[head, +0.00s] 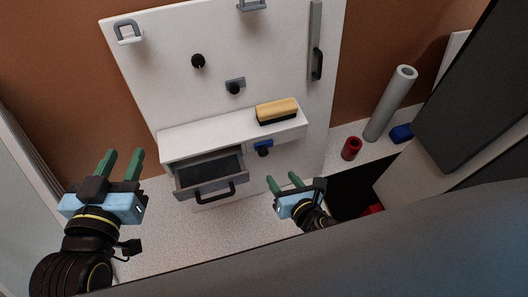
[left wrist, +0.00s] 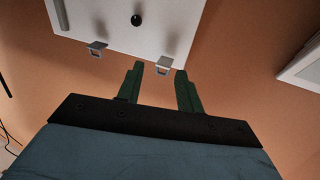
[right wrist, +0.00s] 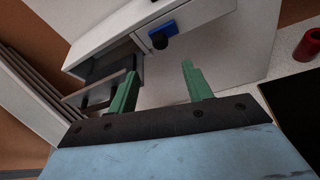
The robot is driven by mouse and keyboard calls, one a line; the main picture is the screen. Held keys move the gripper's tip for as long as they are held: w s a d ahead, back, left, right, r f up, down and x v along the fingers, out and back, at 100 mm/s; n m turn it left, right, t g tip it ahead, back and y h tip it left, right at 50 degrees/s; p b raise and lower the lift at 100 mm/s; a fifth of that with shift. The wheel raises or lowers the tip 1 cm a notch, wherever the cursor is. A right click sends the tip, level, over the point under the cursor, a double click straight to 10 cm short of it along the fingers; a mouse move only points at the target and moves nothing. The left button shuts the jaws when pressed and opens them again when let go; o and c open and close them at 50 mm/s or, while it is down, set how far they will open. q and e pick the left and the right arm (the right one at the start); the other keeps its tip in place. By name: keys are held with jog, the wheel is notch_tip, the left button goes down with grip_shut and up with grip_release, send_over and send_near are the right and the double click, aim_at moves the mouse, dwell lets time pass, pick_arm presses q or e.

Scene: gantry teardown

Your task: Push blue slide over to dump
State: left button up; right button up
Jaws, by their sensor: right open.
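The blue slide (head: 266,143) sits on the front face of the white ledge (head: 190,139), right of the drawer, with a dark knob (head: 263,152) on it. The blue slide also shows near the top of the right wrist view (right wrist: 163,30). My right gripper (head: 282,179) is open and empty, below and in front of the slide, apart from it. Its spread fingers show in the right wrist view (right wrist: 158,80). My left gripper (head: 121,157) is open and empty, left of the drawer, its fingers apart in the left wrist view (left wrist: 160,72).
The grey drawer (head: 210,180) with a black handle stands pulled out. A yellow-topped brush (head: 277,109) lies on the ledge. A red cylinder (head: 351,149), a grey tube (head: 388,105) and a blue block (head: 401,133) are at right. A black area (head: 362,185) lies right of my right gripper.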

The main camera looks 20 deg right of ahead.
jog(key=b, duration=0.1)
send_near(264, 154)
jog(key=w+f, duration=0.1)
jog(key=w, duration=0.1)
jog(key=b+x, duration=0.2)
jog(key=x, duration=0.2)
jog(key=shift+w+a+f, duration=0.1)
jog(key=shift+w+f, duration=0.2)
pick_arm(q)
notch_tip(264, 154, up, 11)
jog(key=s+d+t+h, duration=0.1)
jog(key=s+t+h, duration=0.1)
jog(key=t, duration=0.6)
jog(key=shift+s+r+t+h+b, duration=0.15)
jog(key=shift+t+h+b, duration=0.25)
jog(key=shift+h, duration=0.2)
pick_arm(e)
jog(key=shift+x, duration=0.9)
pick_arm(q)
jog(key=shift+d, duration=0.1)
pick_arm(e)
jog(key=shift+r, duration=0.1)
jog(key=shift+c, duration=0.4)
grip_shut()
